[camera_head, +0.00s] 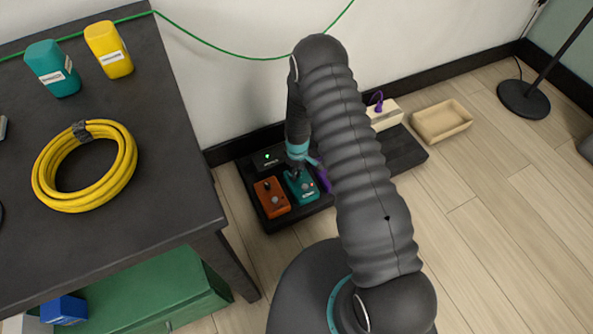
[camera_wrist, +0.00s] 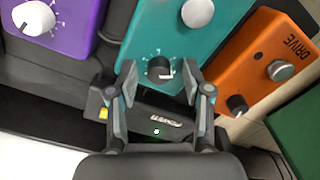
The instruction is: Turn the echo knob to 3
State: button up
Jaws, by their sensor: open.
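The teal pedal (camera_wrist: 150,35) lies at the top middle of the wrist view, with a dark knob (camera_wrist: 159,67) ringed by small white marks and a round metal footswitch (camera_wrist: 197,13). No readable name shows on it, so I cannot confirm it is the echo pedal. The knob's white pointer is toward the lower right in this view; the value is too small to read. My gripper (camera_wrist: 160,72) is open, its fingertips on either side of the knob with gaps visible. In the head view the teal pedal (camera_head: 307,193) is partly hidden under my gripper (camera_head: 297,172).
An orange DRIVE pedal (camera_wrist: 265,60) and a purple pedal (camera_wrist: 66,20) flank it closely. A black power box (camera_wrist: 165,120) lies beside them. The dark pedalboard (camera_head: 405,150) sits on the floor by the wall. A dark table (camera_head: 170,190) stands left; a wooden tray (camera_head: 441,122) lies right.

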grip_shut()
jog(key=shift+a, duration=0.15)
jog(key=shift+s+f+m+b, duration=0.1)
jog(key=shift+m+b, duration=0.35)
jog(key=shift+m, duration=0.05)
jog(key=shift+f+m+b, duration=0.1)
jog(key=shift+m+b, duration=0.45)
jog(key=shift+m, duration=0.05)
jog(key=m+b, duration=0.2)
jog(key=m, duration=0.1)
jog(key=shift+m, duration=0.3)
jog(key=m+b, duration=0.3)
jog(key=m, duration=0.2)
jog(key=shift+m, duration=0.4)
